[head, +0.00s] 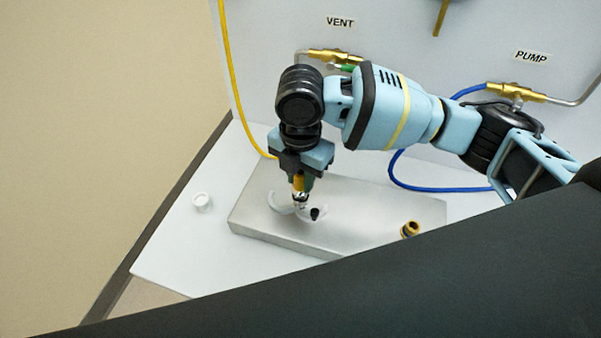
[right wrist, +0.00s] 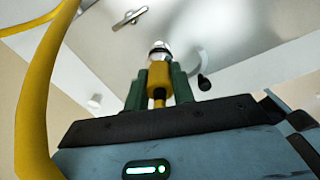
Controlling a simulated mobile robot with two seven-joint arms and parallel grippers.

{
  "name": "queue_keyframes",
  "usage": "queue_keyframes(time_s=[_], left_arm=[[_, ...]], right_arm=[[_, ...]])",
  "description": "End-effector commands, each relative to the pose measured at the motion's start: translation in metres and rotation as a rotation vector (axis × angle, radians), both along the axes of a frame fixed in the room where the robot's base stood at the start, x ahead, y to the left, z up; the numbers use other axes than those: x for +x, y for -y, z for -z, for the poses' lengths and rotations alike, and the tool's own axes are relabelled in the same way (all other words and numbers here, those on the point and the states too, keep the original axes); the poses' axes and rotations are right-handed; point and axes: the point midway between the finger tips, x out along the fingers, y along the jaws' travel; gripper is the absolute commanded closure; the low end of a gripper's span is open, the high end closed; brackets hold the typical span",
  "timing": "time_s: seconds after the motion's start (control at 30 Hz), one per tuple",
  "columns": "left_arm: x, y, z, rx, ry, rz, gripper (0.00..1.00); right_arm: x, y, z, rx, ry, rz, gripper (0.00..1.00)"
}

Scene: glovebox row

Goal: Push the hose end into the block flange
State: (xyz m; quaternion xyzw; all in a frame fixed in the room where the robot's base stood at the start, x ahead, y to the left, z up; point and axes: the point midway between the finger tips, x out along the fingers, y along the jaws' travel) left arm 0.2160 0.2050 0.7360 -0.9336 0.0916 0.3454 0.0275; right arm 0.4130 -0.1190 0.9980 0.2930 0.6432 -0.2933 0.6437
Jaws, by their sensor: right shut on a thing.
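My right gripper (head: 299,186) points down over the metal block (head: 375,205). It is shut on the yellow hose end (right wrist: 158,76), between two dark green fingers. The hose end's silver tip (right wrist: 160,50) points at the block. Pale curved clamp parts (head: 279,203) with a black knob (head: 315,213) lie beside the tip on the block's top. The block flange is hidden or too small to make out at the tip. I cannot tell whether the tip touches it or is inside it. My left gripper is not in view.
A small white cap (head: 202,202) is on the table, left of the block. Yellow (head: 236,85) and blue (head: 430,188) hoses hang by the panel with VENT and PUMP labels. The table's front left is clear.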

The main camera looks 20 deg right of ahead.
Motion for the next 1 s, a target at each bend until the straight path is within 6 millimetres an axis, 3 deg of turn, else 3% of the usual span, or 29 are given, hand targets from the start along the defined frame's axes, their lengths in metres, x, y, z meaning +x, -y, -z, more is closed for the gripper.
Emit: queue_keyframes(time_s=[0.97,1.0], left_arm=[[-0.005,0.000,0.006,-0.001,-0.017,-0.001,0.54],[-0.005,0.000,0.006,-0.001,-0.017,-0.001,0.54]], right_arm=[[0.000,0.000,0.021,0.000,0.000,0.000,1.00],[0.000,0.000,0.021,0.000,0.000,0.000,0.71]])
